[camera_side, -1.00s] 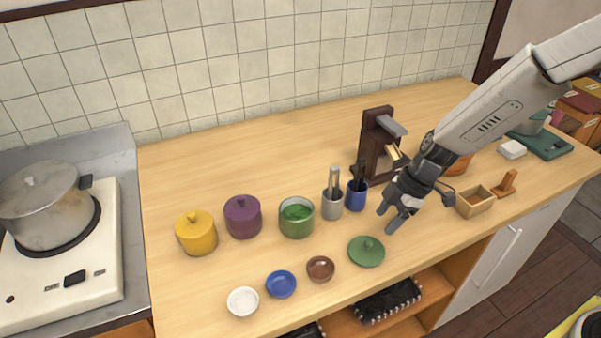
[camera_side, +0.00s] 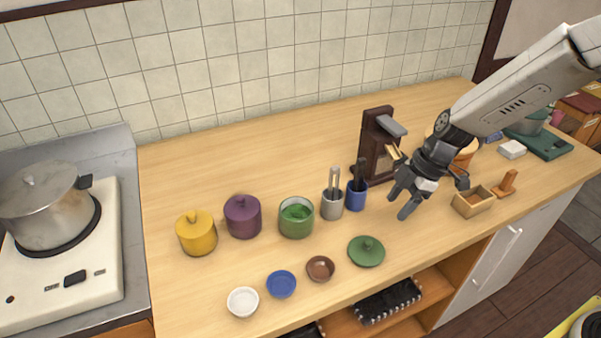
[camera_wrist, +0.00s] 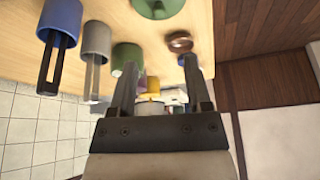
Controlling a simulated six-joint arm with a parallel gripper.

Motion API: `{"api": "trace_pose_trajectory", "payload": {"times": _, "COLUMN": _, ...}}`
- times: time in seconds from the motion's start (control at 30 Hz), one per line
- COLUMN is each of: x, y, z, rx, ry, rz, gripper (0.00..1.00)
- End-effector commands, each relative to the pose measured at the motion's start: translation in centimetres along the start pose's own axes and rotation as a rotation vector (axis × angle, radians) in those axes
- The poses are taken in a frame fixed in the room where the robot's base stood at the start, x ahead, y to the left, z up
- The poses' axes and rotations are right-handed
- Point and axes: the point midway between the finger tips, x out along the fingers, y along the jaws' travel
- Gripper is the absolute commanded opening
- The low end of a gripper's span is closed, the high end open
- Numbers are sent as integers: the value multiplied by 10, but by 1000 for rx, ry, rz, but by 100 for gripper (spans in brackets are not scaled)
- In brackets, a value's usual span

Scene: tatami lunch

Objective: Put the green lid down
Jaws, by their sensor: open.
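The green lid (camera_side: 366,252) lies flat on the wooden counter, knob up, near the front edge. It also shows at the top of the wrist view (camera_wrist: 158,8).
A blue cup (camera_side: 356,196) and a grey cup (camera_side: 332,205), both holding utensils, stand left of my gripper. A dark brown stand (camera_side: 377,145) is behind it, and a wooden box (camera_side: 474,202) is to its right. Small bowls, including a brown one (camera_side: 320,269), line the front.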

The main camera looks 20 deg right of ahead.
Motion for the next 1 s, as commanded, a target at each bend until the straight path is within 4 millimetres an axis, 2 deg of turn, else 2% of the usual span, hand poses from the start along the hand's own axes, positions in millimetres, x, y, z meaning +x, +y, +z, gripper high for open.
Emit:
{"api": "trace_pose_trajectory", "payload": {"times": 0.37, "x": -5, "y": -6, "z": 7, "rx": 85, "ry": -29, "rz": 12, "gripper": 63}}
{"api": "trace_pose_trajectory", "payload": {"times": 1.0, "x": -42, "y": -53, "z": 58, "rx": 739, "ry": -172, "rz": 194, "gripper": 63}}
